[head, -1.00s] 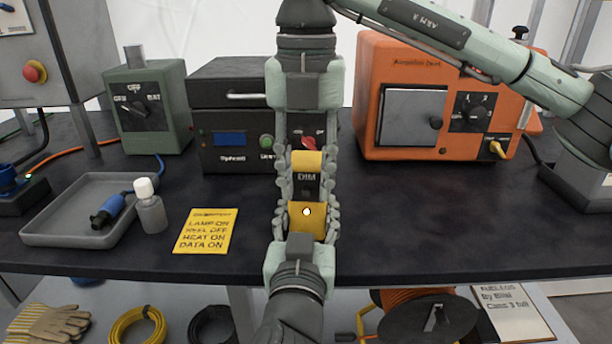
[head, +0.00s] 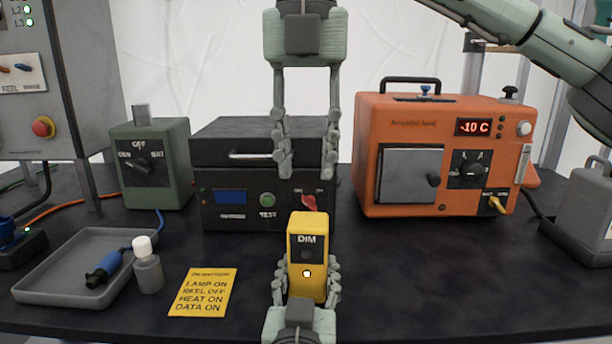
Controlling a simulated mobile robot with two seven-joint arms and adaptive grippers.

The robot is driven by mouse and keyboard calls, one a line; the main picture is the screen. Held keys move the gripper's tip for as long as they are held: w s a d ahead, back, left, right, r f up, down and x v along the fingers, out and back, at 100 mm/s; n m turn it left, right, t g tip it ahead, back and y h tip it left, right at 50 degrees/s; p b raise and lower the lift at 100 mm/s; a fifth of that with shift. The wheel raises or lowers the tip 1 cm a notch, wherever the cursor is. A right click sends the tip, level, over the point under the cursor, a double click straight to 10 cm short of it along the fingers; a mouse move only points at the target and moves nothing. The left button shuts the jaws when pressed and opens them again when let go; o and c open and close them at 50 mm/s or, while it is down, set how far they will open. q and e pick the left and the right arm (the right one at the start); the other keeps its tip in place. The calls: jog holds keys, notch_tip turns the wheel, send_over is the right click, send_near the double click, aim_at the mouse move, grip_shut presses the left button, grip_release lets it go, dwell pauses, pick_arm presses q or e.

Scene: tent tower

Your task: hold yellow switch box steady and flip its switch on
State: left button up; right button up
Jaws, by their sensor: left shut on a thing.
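The yellow switch box (head: 322,255) stands upright near the front of the dark table, with a black face marked DIM, a dark round part below the label and a small bright white light lower down. My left gripper (head: 307,275) is shut on the box's lower part, one finger on each side. My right gripper (head: 307,165) is above and behind the box, fingers apart and pointing down, with nothing between them. It hangs in front of the black instrument and apart from the yellow box.
A black instrument (head: 225,180) with a red knob stands behind the box. An orange unit (head: 400,195) reading -10 C is right, a green dial box (head: 172,185) left. A grey tray (head: 40,290), white-capped bottle (head: 148,270) and yellow card (head: 203,292) lie front left. Table right of the box is clear.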

dwell(0.3)
pick_arm(q)
jog(key=o, duration=1.4)
jog(key=s+a, duration=0.1)
jog(key=s, duration=1.1)
jog(key=shift+w, duration=0.15)
jog(key=w, duration=0.7)
jog(key=w+d, duration=0.1)
jog(key=w, duration=0.3)
jog(key=shift+w, duration=0.35)
pick_arm(e)
send_over(306, 252)
notch_tip(306, 252, down, 7)
jog(key=shift+s+f, duration=0.1)
jog(key=shift+f, duration=0.1)
